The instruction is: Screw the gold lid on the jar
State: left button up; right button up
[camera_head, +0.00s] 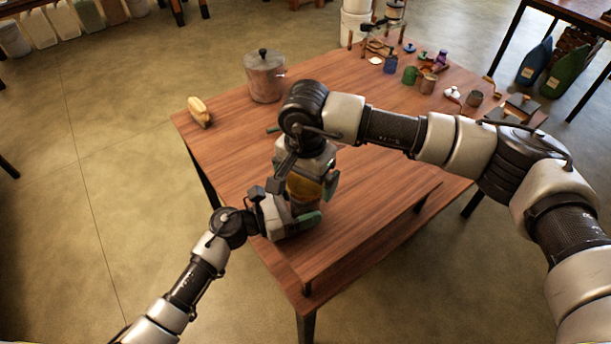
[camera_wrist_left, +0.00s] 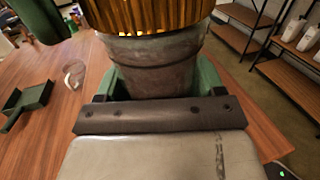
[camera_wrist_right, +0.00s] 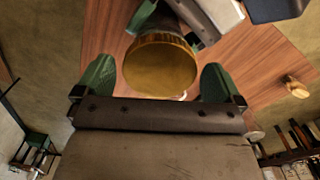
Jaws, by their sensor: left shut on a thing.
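The gold lid (camera_head: 303,188) sits on top of the jar (camera_wrist_left: 155,62), a grey, worn-looking cylinder standing at the table's near left part. In the left wrist view the ribbed gold lid (camera_wrist_left: 150,14) rests directly over the jar's mouth; how tightly it is threaded I cannot tell. My left gripper (camera_wrist_left: 158,80) is shut on the jar's body from the side, a green finger on each side. My right gripper (camera_wrist_right: 158,68) points down over the lid. Its green fingers stand apart on both sides of the round lid (camera_wrist_right: 160,70), with visible gaps.
The wooden table (camera_head: 225,160) also carries a lidded metal pot (camera_head: 265,76) and a yellowish brush-like object (camera_head: 200,111) at the far left. Several small jars and cups, including a green mug (camera_head: 410,75), stand at the far right. The front right board is clear.

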jog(key=shift+r, duration=0.1)
notch_tip(320, 180, up, 12)
dwell(0.5)
pick_arm(q)
jog(key=o, duration=1.8)
jog(key=shift+s+a+f, duration=0.15)
jog(key=shift+a, duration=0.3)
pick_arm(e)
notch_tip(320, 180, down, 4)
jog(key=b, duration=0.4)
pick_arm(q)
jog(key=shift+v, duration=4.95)
